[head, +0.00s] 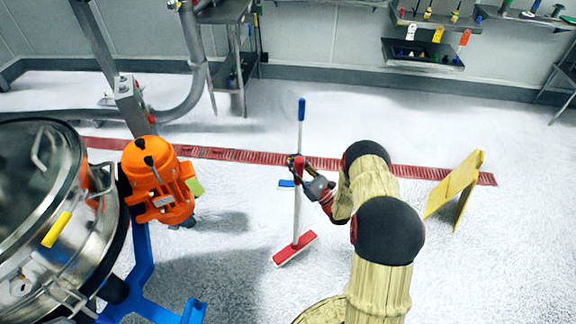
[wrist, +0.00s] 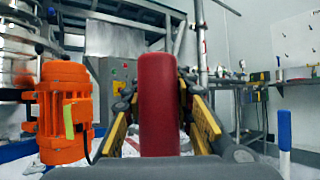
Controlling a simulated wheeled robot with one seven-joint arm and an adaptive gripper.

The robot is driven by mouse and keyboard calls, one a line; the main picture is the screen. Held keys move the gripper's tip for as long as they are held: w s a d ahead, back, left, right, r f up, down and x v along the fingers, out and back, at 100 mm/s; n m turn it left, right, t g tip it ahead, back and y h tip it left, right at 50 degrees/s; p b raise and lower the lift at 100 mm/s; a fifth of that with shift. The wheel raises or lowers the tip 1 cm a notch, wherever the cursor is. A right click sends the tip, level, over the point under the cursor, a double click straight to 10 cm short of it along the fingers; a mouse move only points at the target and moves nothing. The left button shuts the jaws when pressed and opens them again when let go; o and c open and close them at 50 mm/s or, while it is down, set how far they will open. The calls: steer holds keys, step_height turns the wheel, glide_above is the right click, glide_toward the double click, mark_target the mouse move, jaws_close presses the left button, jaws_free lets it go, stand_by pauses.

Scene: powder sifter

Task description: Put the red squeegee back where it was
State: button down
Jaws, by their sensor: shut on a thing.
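The red squeegee has a red grip (wrist: 161,95), a white pole (head: 297,215) and a red head (head: 295,248). My gripper (head: 298,166) is shut on its red grip, and the yellow fingers flank it in the wrist view. The pole hangs nearly upright in the head view, with the red head low over the floor. I cannot tell whether the head touches the floor. A blue squeegee (head: 301,109) stands upright behind it; its blue head (head: 287,184) is partly hidden. Its blue handle also shows at the right of the wrist view (wrist: 284,130).
A steel sifter (head: 95,200) with an orange motor (head: 158,180) on a blue frame stands at the left. A yellow floor sign (head: 455,186) stands at the right. A red drain strip (head: 230,154) crosses the floor. Wall shelves (head: 420,55) are at the back right.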

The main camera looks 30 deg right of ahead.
steer(key=w+d+f+b, duration=0.1)
steer(key=w+f+b, duration=0.3)
steer(key=f, duration=0.5)
steer(key=shift+w+d+f, duration=0.3)
steer(key=shift+w+d, duration=0.05)
steer(key=shift+w, duration=1.05)
steer(key=shift+f, duration=0.1)
steer(key=c, duration=1.5)
jaws_free()
steer(key=shift+f, duration=0.1)
steer(key=p+v, duration=0.1)
steer(key=v, duration=1.1)
steer(key=shift+p, duration=0.4)
